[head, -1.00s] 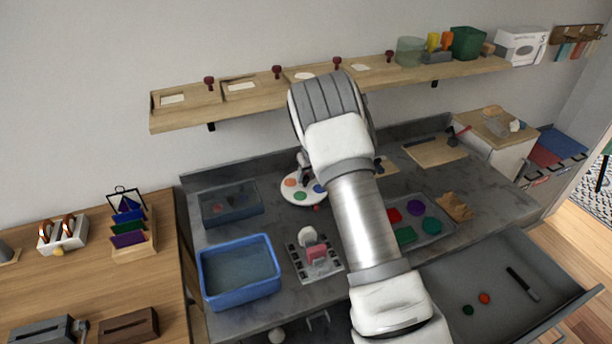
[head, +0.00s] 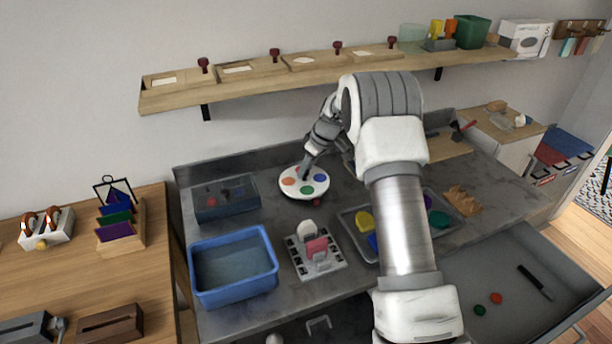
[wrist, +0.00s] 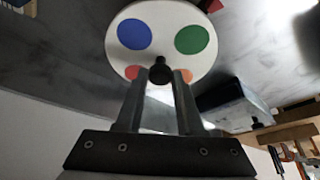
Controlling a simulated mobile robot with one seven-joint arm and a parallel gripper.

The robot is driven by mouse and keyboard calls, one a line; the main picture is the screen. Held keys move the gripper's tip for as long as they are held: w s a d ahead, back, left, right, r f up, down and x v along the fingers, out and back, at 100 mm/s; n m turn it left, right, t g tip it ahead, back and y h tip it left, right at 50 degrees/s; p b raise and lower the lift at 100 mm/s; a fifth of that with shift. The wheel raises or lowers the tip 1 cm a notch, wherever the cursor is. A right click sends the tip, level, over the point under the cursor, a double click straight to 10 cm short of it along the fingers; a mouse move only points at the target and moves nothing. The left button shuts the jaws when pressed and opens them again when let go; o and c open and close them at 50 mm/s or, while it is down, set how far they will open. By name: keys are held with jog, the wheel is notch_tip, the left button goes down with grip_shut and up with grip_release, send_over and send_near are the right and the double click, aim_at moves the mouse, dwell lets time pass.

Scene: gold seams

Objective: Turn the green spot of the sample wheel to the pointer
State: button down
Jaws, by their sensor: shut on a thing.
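The sample wheel (head: 297,193) is a white disc on the grey counter with orange, green, blue and red spots. In the head view its green spot (head: 307,190) is at the front, orange at left and blue at right. In the wrist view the green spot (wrist: 190,39) is at upper right, beside blue. My gripper (wrist: 159,78) is shut on the wheel's dark central knob (wrist: 159,67). In the head view my gripper (head: 306,174) comes down onto the wheel's middle. A small red piece (head: 316,203) lies at the wheel's front edge; I cannot tell if it is the pointer.
A dark lidded box (head: 226,202) and a blue basin (head: 232,268) stand left of the wheel. A grey rack (head: 316,254) stands in front. A tray with coloured pieces (head: 350,222) is at right, partly behind my arm. An open drawer (head: 510,270) juts out at front right.

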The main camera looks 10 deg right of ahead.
aim_at(311, 181)
jog(key=shift+w+n+g+y+b, duration=0.1)
jog(key=shift+n+g+y+b, duration=0.25)
jog(key=shift+n, duration=0.75)
jog(key=c, duration=0.5)
grip_release()
jog(key=shift+c, duration=0.2)
jog(key=shift+d+r, duration=0.2)
jog(key=shift+r, duration=0.15)
jog(key=v, duration=0.3)
jog(key=s+d, duration=0.6)
jog(key=d, duration=0.3)
jog(key=shift+s+d+f, duration=0.35)
jog(key=shift+s, duration=0.05)
